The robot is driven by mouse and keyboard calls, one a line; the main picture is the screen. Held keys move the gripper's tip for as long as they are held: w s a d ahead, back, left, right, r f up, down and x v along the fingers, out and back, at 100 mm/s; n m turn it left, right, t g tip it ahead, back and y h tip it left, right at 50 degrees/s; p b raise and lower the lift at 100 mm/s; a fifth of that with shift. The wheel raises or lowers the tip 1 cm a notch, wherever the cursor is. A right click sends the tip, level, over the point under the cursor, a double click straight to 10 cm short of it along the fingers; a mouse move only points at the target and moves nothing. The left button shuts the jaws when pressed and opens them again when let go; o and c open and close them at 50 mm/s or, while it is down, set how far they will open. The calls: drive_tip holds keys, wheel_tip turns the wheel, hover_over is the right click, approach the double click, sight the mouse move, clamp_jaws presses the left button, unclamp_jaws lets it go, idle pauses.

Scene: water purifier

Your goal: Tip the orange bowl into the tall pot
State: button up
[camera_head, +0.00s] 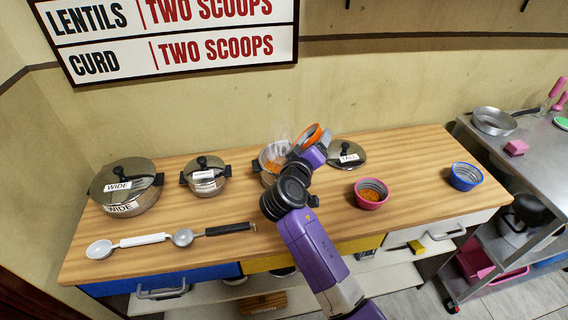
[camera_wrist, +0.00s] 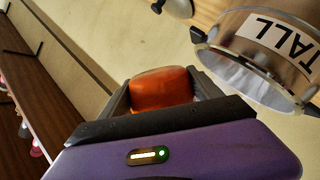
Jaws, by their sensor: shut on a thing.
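The orange bowl (camera_head: 312,134) is held up above the table, tilted on its side, with its grey inside showing in the head view. My gripper (camera_head: 314,152) is shut on it. In the wrist view, the bowl (camera_wrist: 162,90) sits between the two fingers of my gripper (camera_wrist: 160,98). The tall pot (camera_head: 265,173) stands open just left of and below the bowl, partly hidden by my arm, with orange stuff inside. It also shows in the wrist view (camera_wrist: 240,55), labelled TALL, to the right of the bowl. I cannot tell whether anything is left in the bowl.
The tall pot's lid (camera_head: 347,156) lies to the right. A pink bowl (camera_head: 371,194) with orange contents and a blue bowl (camera_head: 466,177) stand further right.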

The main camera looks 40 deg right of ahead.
drive_tip(key=m+b, duration=0.1)
drive_tip(key=f+b, duration=0.1)
drive_tip(key=shift+s+d+f+m+t+b, duration=0.15)
drive_tip(key=shift+s+f+m+t+b, duration=0.15)
drive_tip(key=shift+m+b, duration=0.1)
drive_tip(key=shift+s+d+r+m+b, duration=0.2)
drive_tip(key=shift+s+m+b, duration=0.05)
drive_tip(key=shift+s+m, duration=0.15)
drive_tip(key=shift+s+d+r+m+b, duration=0.15)
drive_tip(key=shift+s+m+b, duration=0.1)
drive_tip(key=shift+s+m, duration=0.15)
drive_tip(key=shift+s+d+f+m+t+y+b, duration=0.25)
drive_tip(key=shift+s+f+m+b, duration=0.4)
drive_tip(key=shift+b, duration=0.8)
drive_tip(key=shift+s+d+f+m+t+b, duration=0.5)
drive_tip(key=shift+m+b, duration=0.4)
drive_tip(key=shift+b, duration=0.6)
drive_tip(key=shift+s+d+f+m+t+y+b, duration=0.15)
drive_tip(key=shift+s+f+m+b, duration=0.5)
drive_tip(key=shift+b, duration=0.8)
drive_tip(key=shift+w, duration=0.1)
